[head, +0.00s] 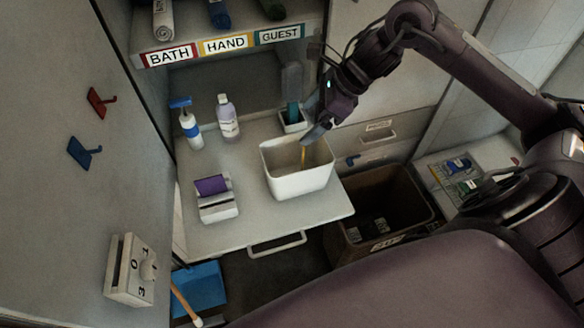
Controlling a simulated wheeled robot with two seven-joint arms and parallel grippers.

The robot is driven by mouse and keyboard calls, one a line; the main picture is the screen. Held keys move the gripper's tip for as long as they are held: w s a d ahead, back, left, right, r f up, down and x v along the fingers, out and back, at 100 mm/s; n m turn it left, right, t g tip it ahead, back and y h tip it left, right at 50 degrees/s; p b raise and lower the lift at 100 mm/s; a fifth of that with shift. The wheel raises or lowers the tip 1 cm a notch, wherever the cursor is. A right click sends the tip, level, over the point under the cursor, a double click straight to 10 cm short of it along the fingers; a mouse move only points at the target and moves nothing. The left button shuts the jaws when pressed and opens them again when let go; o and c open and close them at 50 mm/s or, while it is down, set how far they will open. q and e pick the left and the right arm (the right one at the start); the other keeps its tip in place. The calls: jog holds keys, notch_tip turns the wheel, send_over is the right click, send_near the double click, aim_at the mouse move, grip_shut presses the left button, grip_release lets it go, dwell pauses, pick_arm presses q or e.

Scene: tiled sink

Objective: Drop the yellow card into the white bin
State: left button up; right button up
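The white bin (298,186) stands on the pale counter, open side up. My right gripper (314,134) comes down from the upper right, with its fingers over the bin's back rim. A thin yellow strip, the yellow card (303,156) seen nearly edge-on, hangs below the fingertips and reaches down inside the bin opening. The fingers look shut on the card's upper end; its lower end is inside the bin, and I cannot tell whether it touches the bottom. My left gripper is not in view.
A brown crate (345,250) is below right. The counter's front is clear.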

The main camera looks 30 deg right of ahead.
jog(key=shift+r, duration=0.1)
notch_tip(320, 180, up, 20)
jog(key=p, duration=0.8)
jog(key=shift+p, duration=0.35)
